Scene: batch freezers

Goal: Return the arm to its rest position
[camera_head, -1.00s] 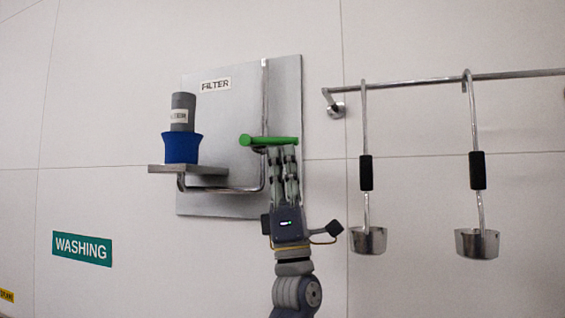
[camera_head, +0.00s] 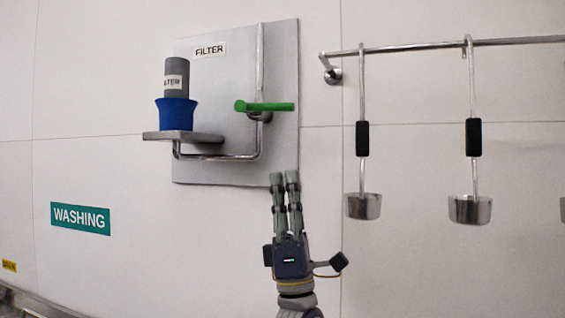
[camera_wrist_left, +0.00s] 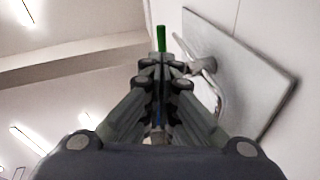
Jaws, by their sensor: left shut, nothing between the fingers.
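My left gripper (camera_head: 285,182) points up in the head view, its fingers together and empty. It is below the green valve handle (camera_head: 268,106), with a gap between them. The handle lies level on a pipe fixed to the grey filter panel (camera_head: 215,82). In the left wrist view the shut fingers (camera_wrist_left: 160,62) fill the middle, and the green handle (camera_wrist_left: 161,38) shows beyond their tips. The panel (camera_wrist_left: 240,75) is to their right. My right gripper is not in view.
A grey filter cylinder (camera_head: 176,78) in a blue cup (camera_head: 176,114) stands on a small shelf (camera_head: 183,136). Two ladles (camera_head: 363,206) (camera_head: 470,209) hang from a rail (camera_head: 420,48) to the right. A green WASHING sign (camera_head: 80,218) is at left. The wall below the panel is clear.

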